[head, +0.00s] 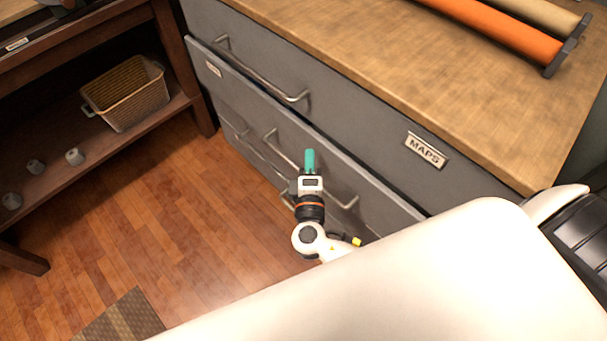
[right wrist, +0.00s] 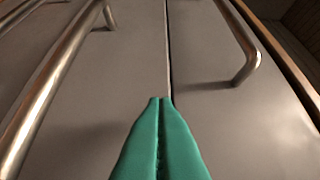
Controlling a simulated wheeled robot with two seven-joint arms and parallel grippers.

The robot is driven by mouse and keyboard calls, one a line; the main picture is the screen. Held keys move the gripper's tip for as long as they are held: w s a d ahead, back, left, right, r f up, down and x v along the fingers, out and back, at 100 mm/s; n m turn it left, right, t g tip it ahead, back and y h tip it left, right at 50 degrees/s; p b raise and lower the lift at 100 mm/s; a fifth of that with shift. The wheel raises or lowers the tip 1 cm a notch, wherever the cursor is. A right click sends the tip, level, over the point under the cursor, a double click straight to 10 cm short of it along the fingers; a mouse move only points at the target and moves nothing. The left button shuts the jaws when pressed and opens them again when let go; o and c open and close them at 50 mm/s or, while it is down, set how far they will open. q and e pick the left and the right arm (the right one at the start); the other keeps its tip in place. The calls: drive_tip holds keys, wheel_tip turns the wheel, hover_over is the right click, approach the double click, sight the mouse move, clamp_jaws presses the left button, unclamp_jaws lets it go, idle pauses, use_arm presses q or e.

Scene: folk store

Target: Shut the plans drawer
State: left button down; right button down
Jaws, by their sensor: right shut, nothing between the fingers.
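A grey drawer cabinet shows in the head view. Its second drawer (head: 245,95), with a small label too small to read, stands slightly out from the upper drawer front, with a dark gap along its top edge. I take it to be the plans drawer. Its metal handle (head: 345,203) is partly hidden behind my right gripper. My right gripper (head: 310,158) has teal fingers, shut and empty, in front of this drawer near its handle. In the right wrist view the shut fingertips (right wrist: 160,100) point at the grey fronts near a seam between them; I cannot tell whether they touch.
The upper drawer bears a MAPS label (head: 426,150) and a long handle (head: 260,75). The wooden top (head: 330,35) holds an orange roll (head: 500,25). A dark shelf at left holds a wicker basket (head: 130,95). The wood floor (head: 150,210) is clear, with a mat (head: 120,320) at the bottom.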

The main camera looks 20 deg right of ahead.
sight(325, 149)
use_arm(q)
drive_tip(key=shift+s+f, duration=0.25)
drive_tip(key=shift+s, duration=0.05)
use_arm(e)
drive_tip(key=shift+w+d, duration=0.35)
drive_tip(key=shift+d, duration=0.55)
